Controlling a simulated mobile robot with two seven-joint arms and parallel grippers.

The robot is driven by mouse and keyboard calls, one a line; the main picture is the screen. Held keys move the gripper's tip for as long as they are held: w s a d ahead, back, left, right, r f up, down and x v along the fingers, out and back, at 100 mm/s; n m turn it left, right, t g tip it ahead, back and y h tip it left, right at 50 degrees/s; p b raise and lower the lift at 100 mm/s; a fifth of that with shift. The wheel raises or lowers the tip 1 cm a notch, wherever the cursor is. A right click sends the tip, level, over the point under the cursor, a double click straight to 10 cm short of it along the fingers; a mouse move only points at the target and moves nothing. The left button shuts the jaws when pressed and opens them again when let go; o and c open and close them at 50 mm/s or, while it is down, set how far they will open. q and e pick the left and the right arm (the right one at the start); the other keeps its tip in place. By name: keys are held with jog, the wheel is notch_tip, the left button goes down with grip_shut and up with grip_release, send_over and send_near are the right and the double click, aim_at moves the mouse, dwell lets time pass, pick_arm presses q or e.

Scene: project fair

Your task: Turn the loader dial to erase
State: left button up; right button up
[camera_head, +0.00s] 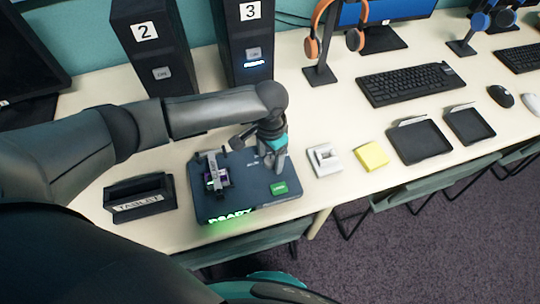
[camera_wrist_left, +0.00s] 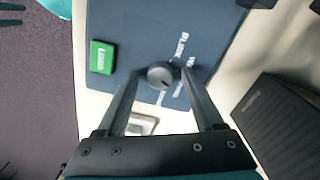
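The loader (camera_head: 245,205) is a dark blue box on the table with a lit green READY sign on its front. Its dial (camera_wrist_left: 160,75) is a small round grey knob in the left wrist view, with white lettering around it. One label seems to read BLINK; the others are partly hidden, and I cannot read the dial's setting. A green button (camera_wrist_left: 102,57) marked LOAD is beside it, also visible in the head view (camera_head: 279,188). My left gripper (camera_wrist_left: 162,77) points down over the loader, its open fingers on either side of the dial with gaps visible. My right gripper is not in view.
A small board in a clamp (camera_head: 216,178) sits on the loader's left part. A black tablet stand (camera_head: 140,198) is to the left, a white device (camera_head: 324,159) and yellow pad (camera_head: 372,156) to the right. Dark towers numbered 2 (camera_head: 150,45) and 3 (camera_head: 243,40) stand behind.

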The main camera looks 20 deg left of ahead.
pick_arm(q)
grip_shut()
dwell(0.3)
jog(key=shift+r+m+p, duration=0.15)
jog(key=shift+m+p, duration=0.75)
jog(key=shift+p, duration=0.05)
jog(key=shift+m+p, duration=0.95)
jog(key=shift+m, duration=0.25)
jog(key=shift+m+p, duration=0.55)
jog(key=shift+m, duration=0.55)
jog(key=shift+m+p, duration=0.4)
jog(key=shift+m, duration=1.1)
grip_release()
